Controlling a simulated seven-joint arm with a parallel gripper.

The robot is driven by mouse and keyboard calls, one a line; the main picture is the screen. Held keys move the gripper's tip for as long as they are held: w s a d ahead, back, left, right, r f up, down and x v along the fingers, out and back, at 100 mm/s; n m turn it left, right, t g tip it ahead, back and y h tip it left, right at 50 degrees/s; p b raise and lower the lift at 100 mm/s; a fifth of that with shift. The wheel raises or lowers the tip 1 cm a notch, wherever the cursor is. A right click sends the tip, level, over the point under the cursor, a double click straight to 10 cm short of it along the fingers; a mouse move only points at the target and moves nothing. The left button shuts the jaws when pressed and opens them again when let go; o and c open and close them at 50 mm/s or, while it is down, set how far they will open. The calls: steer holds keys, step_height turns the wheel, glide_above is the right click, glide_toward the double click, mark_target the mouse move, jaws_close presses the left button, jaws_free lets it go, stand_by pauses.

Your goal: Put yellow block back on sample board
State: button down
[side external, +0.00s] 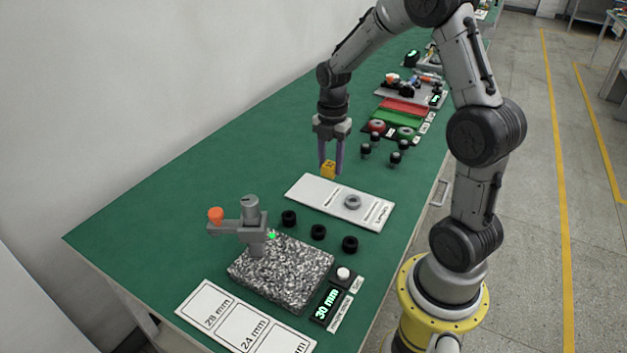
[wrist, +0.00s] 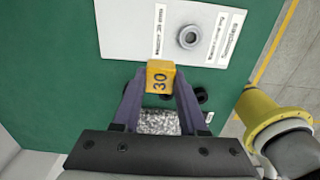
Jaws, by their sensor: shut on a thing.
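The yellow block (side external: 328,170) is held between the fingertips of my gripper (side external: 331,163). The white sample board (side external: 318,196) lies on the green bench below and just in front of the block in the side view. A grey ring (side external: 353,202) sits on the right part of the board. The board also shows in the wrist view (wrist: 130,30). The block appears to be above the bench, apart from the board.
A speckled granite plate (side external: 282,273) with a grey gauge stand (side external: 252,226) and a 30 mm display (side external: 328,303) stands nearer the camera. Several black rings (side external: 318,232) lie between it and the board. A white label card (side external: 240,322) lies at the front. Red and green trays (side external: 398,113) stand farther back.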

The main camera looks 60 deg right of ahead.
glide_above(314, 190)
step_height(314, 190, down, 6)
steer(key=shift+f, duration=0.25)
steer(key=shift+w+f, duration=0.15)
steer(key=shift+f, duration=1.6)
steer(key=shift+f, duration=0.15)
steer(key=shift+c, duration=2.2)
jaws_free()
